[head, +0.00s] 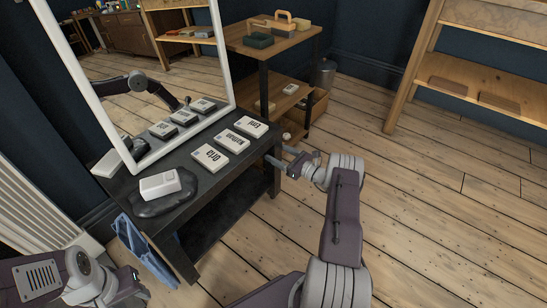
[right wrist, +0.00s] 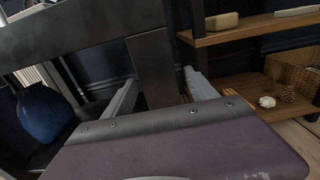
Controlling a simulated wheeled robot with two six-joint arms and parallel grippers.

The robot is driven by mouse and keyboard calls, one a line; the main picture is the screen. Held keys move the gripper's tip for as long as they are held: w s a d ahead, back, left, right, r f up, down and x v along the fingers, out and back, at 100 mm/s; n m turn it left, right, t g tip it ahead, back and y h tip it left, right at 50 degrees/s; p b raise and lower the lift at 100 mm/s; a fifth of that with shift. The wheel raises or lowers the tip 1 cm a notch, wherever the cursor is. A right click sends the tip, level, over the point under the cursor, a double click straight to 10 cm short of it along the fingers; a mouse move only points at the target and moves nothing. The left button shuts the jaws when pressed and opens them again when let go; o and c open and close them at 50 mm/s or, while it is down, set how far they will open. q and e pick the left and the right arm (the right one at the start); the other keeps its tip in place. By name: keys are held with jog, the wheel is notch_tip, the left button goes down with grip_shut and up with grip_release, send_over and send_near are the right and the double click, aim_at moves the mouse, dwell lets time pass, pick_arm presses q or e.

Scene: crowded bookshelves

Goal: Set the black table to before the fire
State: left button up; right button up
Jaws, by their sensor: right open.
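The black table (head: 234,180) stands left of centre in the head view, with several white printed blocks on its top. My right gripper (head: 283,157) is at the table's right side, near the end of its top. The right wrist view shows this gripper (right wrist: 158,92) open, its two grey fingers on either side of a dark upright post (right wrist: 153,70), which looks like a table leg. I cannot tell whether the fingers touch it. My left arm shows at the lower left of the head view, but no left fingers are visible. I see no fire.
A white-framed mirror (head: 222,45) leans at the table's back. A white block (head: 160,186) lies on a dark pad. Blue material (head: 145,250) hangs at the table's front. A wooden shelf unit (head: 272,48) stands behind the right gripper. The wooden floor (head: 445,215) is clear at right.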

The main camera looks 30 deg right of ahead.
jog(key=shift+x, duration=1)
grip_shut()
